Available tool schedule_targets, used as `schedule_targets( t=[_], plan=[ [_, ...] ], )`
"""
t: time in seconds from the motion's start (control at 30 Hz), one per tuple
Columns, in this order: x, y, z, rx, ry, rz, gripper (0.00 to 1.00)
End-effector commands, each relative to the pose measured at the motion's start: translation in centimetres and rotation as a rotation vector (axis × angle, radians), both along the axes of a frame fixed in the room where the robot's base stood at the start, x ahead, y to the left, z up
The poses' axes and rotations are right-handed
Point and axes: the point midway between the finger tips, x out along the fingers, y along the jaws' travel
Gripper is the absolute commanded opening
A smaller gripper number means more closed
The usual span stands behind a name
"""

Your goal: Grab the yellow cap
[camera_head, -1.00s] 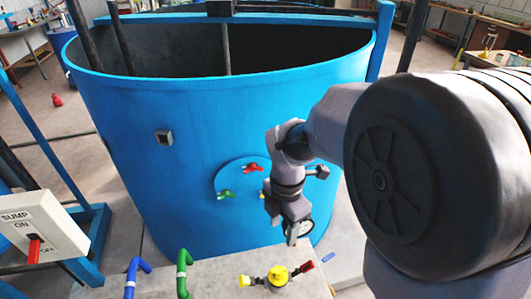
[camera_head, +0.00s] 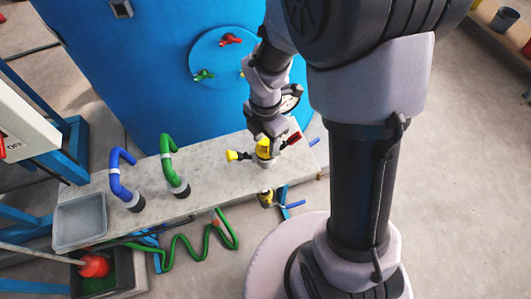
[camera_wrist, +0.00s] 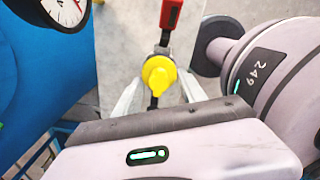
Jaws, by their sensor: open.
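The yellow cap (camera_head: 264,146) sits on top of a small valve fitting at the right part of the grey bench. In the wrist view the yellow cap (camera_wrist: 159,75) lies between the two pale fingers of my gripper (camera_wrist: 158,92), which are spread apart with a gap on each side. In the head view my gripper (camera_head: 265,136) is just above the cap and partly hides it. Whether a finger touches the cap cannot be told.
The blue tank (camera_head: 130,70) stands behind the bench (camera_head: 215,170). A gauge (camera_wrist: 62,8) is close by. Blue (camera_head: 120,170) and green (camera_head: 168,160) bent pipes stand left of the fitting. A grey tray (camera_head: 80,220) is at the bench's left end.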

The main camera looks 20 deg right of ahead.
Motion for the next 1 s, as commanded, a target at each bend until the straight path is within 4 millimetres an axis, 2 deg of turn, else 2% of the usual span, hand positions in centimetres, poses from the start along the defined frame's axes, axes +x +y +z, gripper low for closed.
schedule_targets(
  t=[0.03,0.23,0.47,0.83,1.0],
  plan=[
    [0.0,0.0,-1.1,0.0,0.0,0.0,0.48],
    [0.1,0.0,-0.9,-0.001,-0.001,0.0,0.46],
    [0.1,0.0,-0.8,-0.001,-0.001,0.0,0.01],
    [0.1,0.0,-0.5,0.0,-0.002,0.0,0.0],
    [0.1,0.0,1.7,0.0,-0.002,0.0,0.0]
  ],
)
